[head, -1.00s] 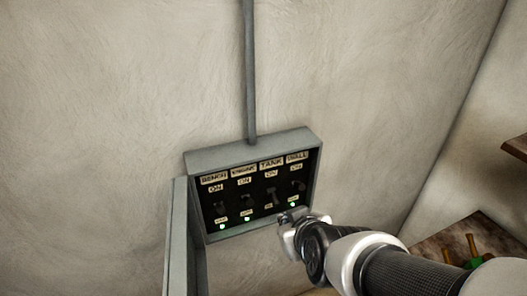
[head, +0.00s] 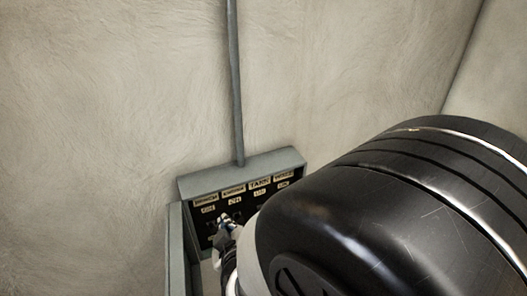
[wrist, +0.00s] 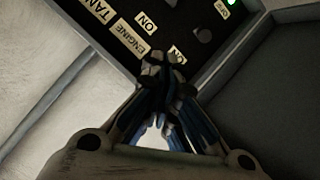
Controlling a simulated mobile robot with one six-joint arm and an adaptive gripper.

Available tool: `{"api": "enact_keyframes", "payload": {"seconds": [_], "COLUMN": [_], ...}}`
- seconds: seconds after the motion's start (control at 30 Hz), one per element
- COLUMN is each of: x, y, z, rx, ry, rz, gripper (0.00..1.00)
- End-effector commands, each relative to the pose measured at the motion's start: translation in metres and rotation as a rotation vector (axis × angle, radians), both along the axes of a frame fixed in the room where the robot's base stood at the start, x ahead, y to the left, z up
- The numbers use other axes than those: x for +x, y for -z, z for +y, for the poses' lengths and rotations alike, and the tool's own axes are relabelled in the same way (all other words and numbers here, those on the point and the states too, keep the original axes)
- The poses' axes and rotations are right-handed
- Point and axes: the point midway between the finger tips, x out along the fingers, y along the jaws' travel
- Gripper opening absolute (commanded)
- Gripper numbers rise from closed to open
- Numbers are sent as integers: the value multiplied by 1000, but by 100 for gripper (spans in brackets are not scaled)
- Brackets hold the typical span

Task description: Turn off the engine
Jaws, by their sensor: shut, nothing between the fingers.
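A grey switch box (head: 240,172) hangs on the wall with a row of labelled switches: BENCH, ENGINE, TANK and one at the right that is hard to read. The ENGINE label (wrist: 130,40) shows in the wrist view, with an ON label (wrist: 145,22) beside it. A dark switch knob (wrist: 203,35) and a lit green lamp (wrist: 231,2) lie beyond my fingers. My gripper (head: 226,222) is shut and empty, in front of the left part of the panel. My arm hides the panel's lower right.
The box's open door (head: 177,248) stands out at the left, close beside my gripper. A grey conduit (head: 235,85) runs up the wall from the box. The plaster wall (head: 110,100) around it is bare.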

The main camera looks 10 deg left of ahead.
Motion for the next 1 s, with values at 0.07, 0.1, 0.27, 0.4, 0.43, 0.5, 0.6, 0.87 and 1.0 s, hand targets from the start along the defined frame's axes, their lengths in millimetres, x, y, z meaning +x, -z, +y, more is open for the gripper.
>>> {"api": "enact_keyframes", "payload": {"seconds": [0.07,0.1,0.27,0.4,0.43,0.5,0.6,0.87,1.0], "x": [5,9,32,57,62,74,82,85,85], "y": [3,5,18,31,35,40,54,74,76], "z": [2,4,14,27,29,35,32,17,15], "rx": [-1,0,-2,0,-1,0,-4,-1,1], "ry": [1,2,3,2,3,2,4,0,1], "rz": [1,1,2,3,3,3,7,2,2], "gripper": [0,0,0,0,0,0,0,0,0]}}
